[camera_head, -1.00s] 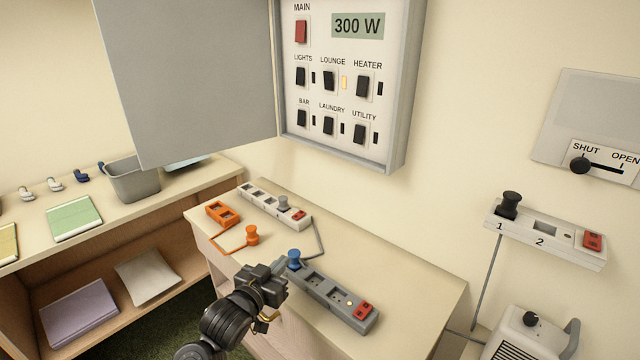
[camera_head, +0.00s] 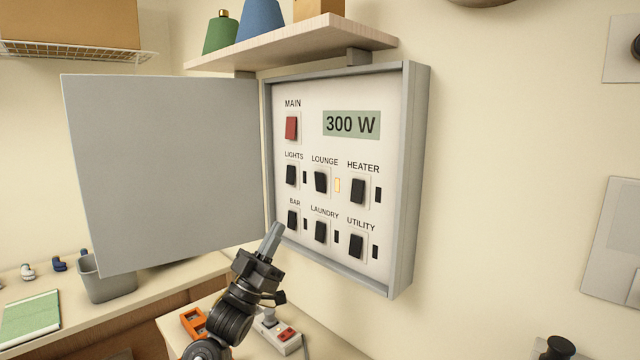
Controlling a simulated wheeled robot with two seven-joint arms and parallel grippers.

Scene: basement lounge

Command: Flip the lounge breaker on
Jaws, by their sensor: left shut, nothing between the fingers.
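The breaker panel (camera_head: 411,180) hangs on the wall with its grey door (camera_head: 165,170) swung open to the left. The black lounge breaker (camera_head: 320,181) is in the upper row, under the LOUNGE label. The display (camera_head: 351,124) reads 300 W. The red main switch (camera_head: 291,128) is at the top left. My left gripper (camera_head: 276,229) is shut and empty, pointing up at the panel's lower left corner, below and left of the lounge breaker. Whether it touches the panel is unclear. My right gripper is out of view.
A wooden shelf (camera_head: 300,41) with green and blue objects is above the panel. A grey bin (camera_head: 106,279) stands on the left counter. A white power strip (camera_head: 277,333) and an orange socket block (camera_head: 194,322) lie below.

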